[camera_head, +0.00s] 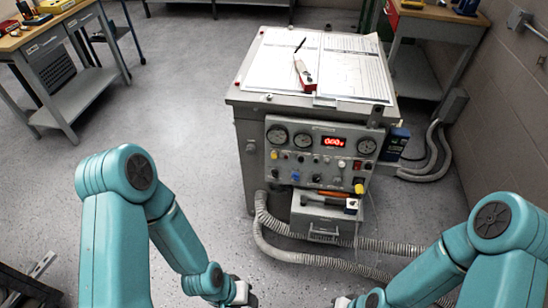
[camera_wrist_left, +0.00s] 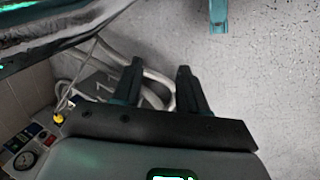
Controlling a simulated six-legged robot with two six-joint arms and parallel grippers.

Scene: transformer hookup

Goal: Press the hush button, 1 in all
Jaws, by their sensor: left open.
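The grey transformer cabinet (camera_head: 245,110) stands at centre right, its front panel (camera_head: 319,129) facing me. The panel carries three round gauges, a lit red display (camera_head: 334,142), and several small knobs and buttons in red, yellow, blue and black. Their labels are too small to read, so I cannot tell which is the hush button. My left gripper (camera_head: 243,294) is low in front, well short of the panel; in the left wrist view (camera_wrist_left: 158,70) its fingers are apart and empty. My right gripper (camera_head: 343,302) only just shows at the bottom edge; its jaws are unclear.
Paper sheets (camera_head: 350,70) and a red-and-white tool lie on the cabinet top. A grey box (camera_head: 322,220) with an orange-handled tool stands below the panel. Ribbed hoses (camera_head: 300,257) cross the floor before it. A workbench (camera_head: 70,100) is at left; the floor between is clear.

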